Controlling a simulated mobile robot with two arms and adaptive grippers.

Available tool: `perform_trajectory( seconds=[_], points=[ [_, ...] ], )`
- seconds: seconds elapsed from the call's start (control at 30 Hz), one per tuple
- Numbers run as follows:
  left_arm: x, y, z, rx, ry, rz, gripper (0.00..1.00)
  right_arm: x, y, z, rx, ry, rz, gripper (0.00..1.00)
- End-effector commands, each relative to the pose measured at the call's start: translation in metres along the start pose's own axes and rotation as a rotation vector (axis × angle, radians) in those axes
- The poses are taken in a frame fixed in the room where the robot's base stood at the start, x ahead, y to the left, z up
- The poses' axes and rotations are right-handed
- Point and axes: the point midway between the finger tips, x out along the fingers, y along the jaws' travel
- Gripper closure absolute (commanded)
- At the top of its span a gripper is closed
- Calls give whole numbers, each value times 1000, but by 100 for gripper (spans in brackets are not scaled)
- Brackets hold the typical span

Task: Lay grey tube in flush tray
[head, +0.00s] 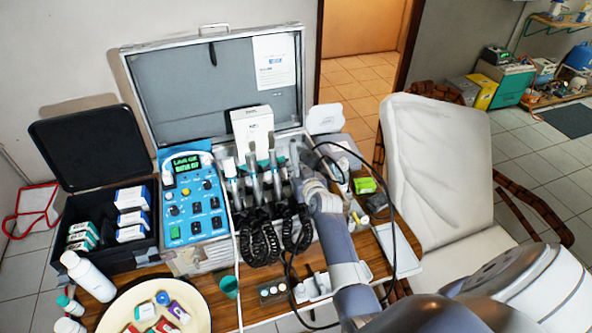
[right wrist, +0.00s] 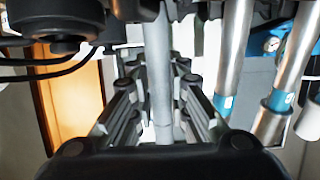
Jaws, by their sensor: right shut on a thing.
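The grey tube (right wrist: 158,70) runs upright through the middle of the right wrist view, between the two fingers of my right gripper (right wrist: 160,112), which is shut on it. In the head view my right gripper (head: 304,160) is at the right end of the row of dental handpieces in the unit; my arm hides much of that spot. A shallow pale tray (head: 392,258), which looks like the flush tray, lies at the table's right edge, nearer than the gripper. Its bare surface shows, partly crossed by a black cable. My left gripper is out of view.
Silver handpieces (head: 253,172) with coiled black cords stand left of my gripper. A black cable (head: 388,190) loops over the table's right side. A green box (head: 366,185) is behind the tray. A white holder (head: 318,286) stands at the front. An open case lid (head: 215,85) rises behind.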

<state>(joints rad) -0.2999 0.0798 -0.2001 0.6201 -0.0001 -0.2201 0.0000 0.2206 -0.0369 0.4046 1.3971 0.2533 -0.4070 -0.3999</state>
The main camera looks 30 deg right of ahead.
Motion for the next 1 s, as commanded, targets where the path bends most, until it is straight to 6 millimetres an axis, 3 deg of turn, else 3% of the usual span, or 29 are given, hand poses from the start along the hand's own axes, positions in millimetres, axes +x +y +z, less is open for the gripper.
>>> perform_trajectory(
  seconds=[0.7, 1.0],
  points=[
    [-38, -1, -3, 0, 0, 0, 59, -1, 0, -53, -1, 0, -1, 100],
    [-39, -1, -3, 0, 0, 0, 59, 0, 0, -55, 0, 0, -1, 100]
  ],
)
